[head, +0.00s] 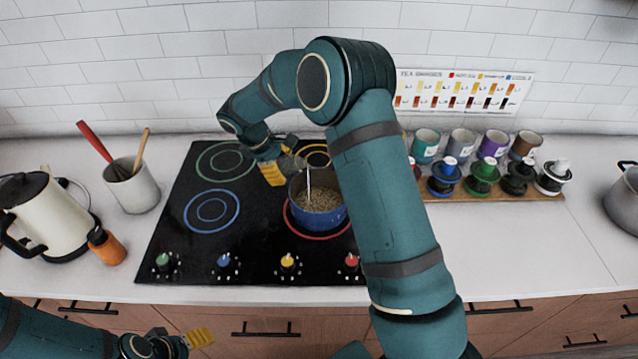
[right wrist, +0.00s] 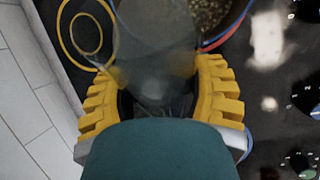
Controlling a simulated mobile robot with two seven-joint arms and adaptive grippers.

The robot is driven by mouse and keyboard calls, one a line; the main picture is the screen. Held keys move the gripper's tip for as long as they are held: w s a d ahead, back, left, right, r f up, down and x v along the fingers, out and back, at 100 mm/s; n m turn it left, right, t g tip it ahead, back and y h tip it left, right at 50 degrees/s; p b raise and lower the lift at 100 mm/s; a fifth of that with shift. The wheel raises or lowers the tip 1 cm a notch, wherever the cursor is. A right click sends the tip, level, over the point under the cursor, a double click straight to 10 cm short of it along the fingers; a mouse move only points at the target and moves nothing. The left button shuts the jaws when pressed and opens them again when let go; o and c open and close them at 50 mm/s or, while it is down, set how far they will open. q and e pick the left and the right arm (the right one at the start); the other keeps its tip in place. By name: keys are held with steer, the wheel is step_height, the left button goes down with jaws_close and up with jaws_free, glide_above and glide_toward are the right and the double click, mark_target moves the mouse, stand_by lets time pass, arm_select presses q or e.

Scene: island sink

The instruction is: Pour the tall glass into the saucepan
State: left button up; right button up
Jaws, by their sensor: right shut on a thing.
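The blue saucepan (head: 322,222) sits on the red-ringed burner, with pale brown grainy contents. My right gripper (head: 279,168) is just left of and above its rim, shut on the tall glass (head: 292,163). The glass is clear grey and appears tilted toward the pan; a thin pale vertical streak (head: 308,180) shows between its mouth and the contents. In the right wrist view the glass (right wrist: 155,35) is between the yellow fingers (right wrist: 152,85), beside the saucepan contents (right wrist: 207,12). My left gripper (head: 185,341) is low at the left, away from the counter things; its opening is unclear.
The black cooktop (head: 170,240) has knobs along its front. A kettle (head: 45,215), an orange-brown jar (head: 107,248) and a utensil crock (head: 137,190) stand left. Cups and lidded jars fill a wooden rack (head: 535,193) right. A grey pot (head: 624,200) is at the far right.

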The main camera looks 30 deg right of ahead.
mark_target(286, 160)
arm_select(q)
steer(key=shift+f+b, duration=0.45)
steer(key=shift+f, duration=0.15)
arm_select(e)
steer(key=shift+f, duration=0.1)
arm_select(q)
steer(key=shift+d+f+b, duration=0.1)
steer(key=shift+f+b, duration=0.5)
steer(key=shift+f, duration=0.1)
arm_select(e)
steer(key=shift+w+a+f+t+y, duration=0.1)
steer(key=shift+t+y, duration=0.3)
arm_select(q)
steer(key=shift+f+b, duration=0.3)
steer(key=shift+f, duration=0.05)
arm_select(e)
steer(key=shift+f+t+y+b, duration=0.1)
steer(key=shift+t+y+b, duration=0.25)
steer(key=shift+b, duration=0.2)
arm_select(q)
steer(key=shift+f, duration=0.7)
steer(key=shift+s+d+f+b, duration=0.1)
steer(key=shift+s+f+b, duration=0.15)
steer(key=shift+f+b, duration=0.55)
arm_select(e)
steer(key=shift+f+t, duration=0.1)
steer(key=shift+t, duration=0.25)
